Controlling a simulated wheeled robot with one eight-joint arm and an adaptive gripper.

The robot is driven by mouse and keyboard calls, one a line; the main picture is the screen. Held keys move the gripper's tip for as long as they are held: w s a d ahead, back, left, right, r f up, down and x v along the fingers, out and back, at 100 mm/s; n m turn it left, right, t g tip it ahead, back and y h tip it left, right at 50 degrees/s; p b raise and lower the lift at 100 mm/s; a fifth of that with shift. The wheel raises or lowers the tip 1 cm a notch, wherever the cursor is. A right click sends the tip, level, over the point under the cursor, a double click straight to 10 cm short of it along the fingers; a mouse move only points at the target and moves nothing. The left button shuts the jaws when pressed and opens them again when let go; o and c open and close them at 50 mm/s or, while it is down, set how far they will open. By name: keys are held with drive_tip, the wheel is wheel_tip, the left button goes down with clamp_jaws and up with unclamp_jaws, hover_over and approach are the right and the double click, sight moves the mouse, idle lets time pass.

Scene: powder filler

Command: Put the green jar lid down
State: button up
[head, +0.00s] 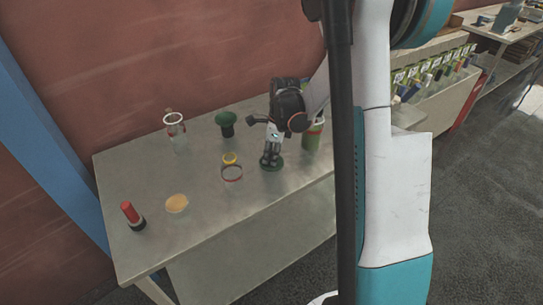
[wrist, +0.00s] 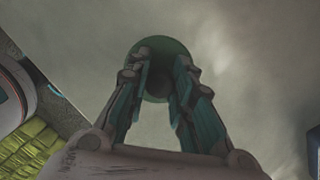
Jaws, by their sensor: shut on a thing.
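The green jar lid (head: 272,165) is a dark green disc low over the grey table, below my gripper (head: 270,157). It also shows in the wrist view (wrist: 165,45) as a round green disc at the fingertips. My gripper (wrist: 159,75) points down and its two fingers are shut on a darker middle part of the lid. I cannot tell whether the lid touches the table.
On the table (head: 205,238) stand a glass jar (head: 177,130), a green-topped dark item (head: 226,121), a yellow ring (head: 230,158), a dark-rimmed glass dish (head: 231,174), a tan disc (head: 177,204) and a red-and-black cylinder (head: 132,215). The table's front strip is bare.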

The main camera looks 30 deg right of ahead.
drive_tip(key=o, duration=0.9)
drive_tip(key=r+p, duration=0.1)
drive_tip(key=r, duration=0.3)
drive_tip(key=s+d+r+p, duration=0.1)
drive_tip(key=r, duration=0.3)
drive_tip(key=r+p, duration=0.1)
drive_tip(key=r, duration=0.3)
drive_tip(key=shift+s+d, duration=0.15)
